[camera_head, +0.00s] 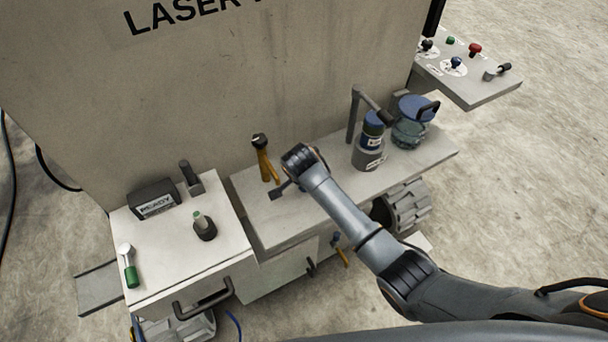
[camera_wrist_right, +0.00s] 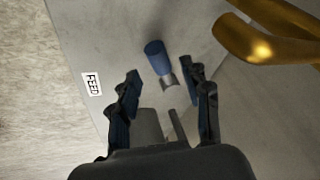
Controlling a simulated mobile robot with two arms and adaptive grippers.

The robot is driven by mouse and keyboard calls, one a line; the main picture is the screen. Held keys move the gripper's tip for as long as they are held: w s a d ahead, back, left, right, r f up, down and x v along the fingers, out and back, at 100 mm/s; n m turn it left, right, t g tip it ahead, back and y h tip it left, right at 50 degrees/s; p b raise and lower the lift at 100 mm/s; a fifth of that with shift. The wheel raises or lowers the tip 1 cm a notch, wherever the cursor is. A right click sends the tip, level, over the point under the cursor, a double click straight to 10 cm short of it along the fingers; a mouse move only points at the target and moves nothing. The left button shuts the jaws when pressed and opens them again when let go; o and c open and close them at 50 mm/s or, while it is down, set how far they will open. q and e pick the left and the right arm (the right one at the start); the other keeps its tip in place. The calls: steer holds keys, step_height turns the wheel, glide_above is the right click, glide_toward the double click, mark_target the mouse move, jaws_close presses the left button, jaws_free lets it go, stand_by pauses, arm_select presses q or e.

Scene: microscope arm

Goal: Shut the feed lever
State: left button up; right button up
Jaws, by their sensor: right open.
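The feed lever shows in the right wrist view as a blue handle (camera_wrist_right: 157,56) with a grey metal end, beside a white FEED label (camera_wrist_right: 92,84) on a pale grey surface. My right gripper (camera_wrist_right: 162,78) is open, with its two dark fingers on either side of the handle's metal end. I cannot tell whether either finger touches it. In the head view my right arm reaches in from the lower right, and its gripper (camera_head: 281,189) is mostly hidden beneath the wrist over the grey shelf (camera_head: 280,232). The feed lever is not clearly visible there. My left gripper is not in view.
A yellow forked part with a black top (camera_head: 264,160) stands close to my right gripper. A blue-topped bottle (camera_head: 371,140) and a glass jar (camera_head: 410,125) stand further right. A white cabinet (camera_head: 165,255) with a READY box (camera_head: 154,200) is at left.

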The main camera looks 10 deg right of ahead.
steer(key=v, duration=0.8)
steer(key=shift+s, duration=0.15)
steer(key=s+d+f+n+g+y, duration=0.1)
steer(key=s+d+f+n, duration=0.15)
steer(key=s, duration=0.55)
steer(key=s+d+f+n+y, duration=0.1)
steer(key=s+d+n, duration=0.25)
steer(key=s, duration=0.35)
steer(key=s+d+r+n, duration=0.2)
steer(key=s+d, duration=0.1)
steer(key=s, duration=0.4)
steer(key=s+d+r+n, duration=0.2)
steer(key=s+d+n, duration=0.15)
steer(key=s, duration=0.35)
step_height(320, 180, down, 28)
steer(key=s+g, duration=0.1)
steer(key=g, duration=0.1)
steer(key=s+d+f, duration=0.3)
steer(key=s+f, duration=1.2)
steer(key=s, duration=0.1)
steer(key=shift+s+g+h, duration=0.3)
steer(key=shift+s+g, duration=0.1)
